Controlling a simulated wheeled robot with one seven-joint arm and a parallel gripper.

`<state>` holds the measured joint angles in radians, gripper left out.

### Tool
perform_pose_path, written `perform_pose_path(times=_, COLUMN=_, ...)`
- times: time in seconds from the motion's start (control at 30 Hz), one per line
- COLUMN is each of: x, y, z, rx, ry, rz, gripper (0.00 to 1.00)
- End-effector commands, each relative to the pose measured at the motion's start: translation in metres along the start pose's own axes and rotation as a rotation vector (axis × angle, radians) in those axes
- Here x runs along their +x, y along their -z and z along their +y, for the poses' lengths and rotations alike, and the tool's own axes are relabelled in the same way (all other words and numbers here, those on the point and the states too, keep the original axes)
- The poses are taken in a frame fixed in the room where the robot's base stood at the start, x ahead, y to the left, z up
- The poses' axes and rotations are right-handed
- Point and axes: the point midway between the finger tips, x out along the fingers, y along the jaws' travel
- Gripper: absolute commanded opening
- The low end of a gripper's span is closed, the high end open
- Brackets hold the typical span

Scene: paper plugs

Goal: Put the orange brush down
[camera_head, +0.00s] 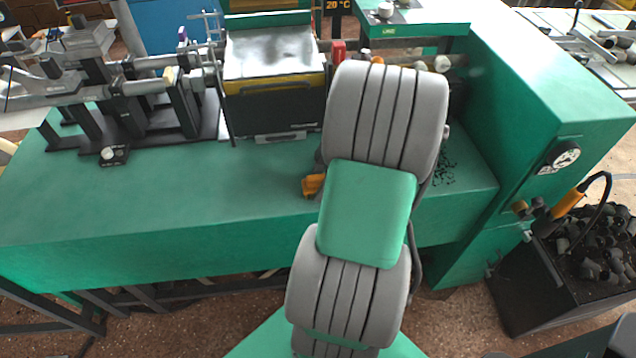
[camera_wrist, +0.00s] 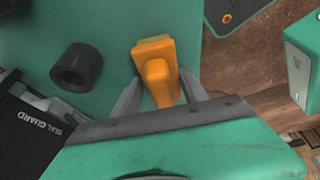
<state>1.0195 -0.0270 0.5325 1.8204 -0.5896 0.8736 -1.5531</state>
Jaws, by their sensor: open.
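The orange brush (camera_wrist: 155,62) lies over the green bench top in the wrist view. It sits between the two grey fingers of my gripper (camera_wrist: 160,88), which are apart on either side of it. Its lower end is close to the gripper body. I cannot tell whether a finger touches it. In the head view, an orange piece of it (camera_head: 312,186) shows at the left edge of my arm, on the green bench (camera_head: 200,195). My arm hides the rest of it and the gripper there.
A black cylindrical plug (camera_wrist: 77,68) stands on the green surface left of the brush. A black box marked "SEAL GUARD" (camera_wrist: 30,135) is at lower left. A black bin (camera_head: 545,285) of dark parts stands right of the bench. The bench's front left is clear.

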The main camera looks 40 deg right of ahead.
Motion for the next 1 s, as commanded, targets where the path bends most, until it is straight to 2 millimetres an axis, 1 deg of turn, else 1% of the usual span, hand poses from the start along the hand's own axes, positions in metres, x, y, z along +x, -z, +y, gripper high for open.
perform_pose_path(times=0.03, x=0.016, y=-0.005, z=-0.013, rx=0.023, ry=0.035, rz=0.007, gripper=0.62)
perform_pose_path(times=0.13, x=0.008, y=-0.002, z=-0.013, rx=0.024, ry=0.035, rz=0.007, gripper=0.62)
perform_pose_path(times=0.2, x=-0.004, y=0.002, z=-0.012, rx=0.024, ry=0.035, rz=0.006, gripper=0.62)
perform_pose_path(times=0.23, x=-0.006, y=-0.001, z=-0.011, rx=0.025, ry=0.032, rz=0.005, gripper=0.62)
perform_pose_path(times=0.27, x=-0.012, y=-0.001, z=-0.01, rx=0.024, ry=0.029, rz=0.006, gripper=0.62)
perform_pose_path(times=0.5, x=-0.083, y=0.001, z=-0.006, rx=0.017, ry=0.023, rz=0.004, gripper=0.62)
perform_pose_path(times=0.6, x=-0.104, y=0.002, z=-0.005, rx=0.016, ry=0.022, rz=0.004, gripper=0.62)
perform_pose_path(times=0.7, x=-0.117, y=0.002, z=-0.005, rx=0.014, ry=0.023, rz=0.005, gripper=0.62)
perform_pose_path(times=0.8, x=-0.122, y=0.002, z=-0.005, rx=0.014, ry=0.022, rz=0.005, gripper=0.62)
perform_pose_path(times=0.87, x=-0.122, y=0.004, z=-0.004, rx=0.018, ry=0.023, rz=0.002, gripper=0.62)
perform_pose_path(times=0.93, x=-0.119, y=0.018, z=-0.004, rx=0.041, ry=0.024, rz=-0.009, gripper=0.62)
perform_pose_path(times=0.97, x=-0.117, y=0.028, z=-0.004, rx=0.062, ry=0.025, rz=-0.019, gripper=0.62)
perform_pose_path(times=1.0, x=-0.112, y=0.045, z=-0.005, rx=0.1, ry=0.026, rz=-0.036, gripper=0.62)
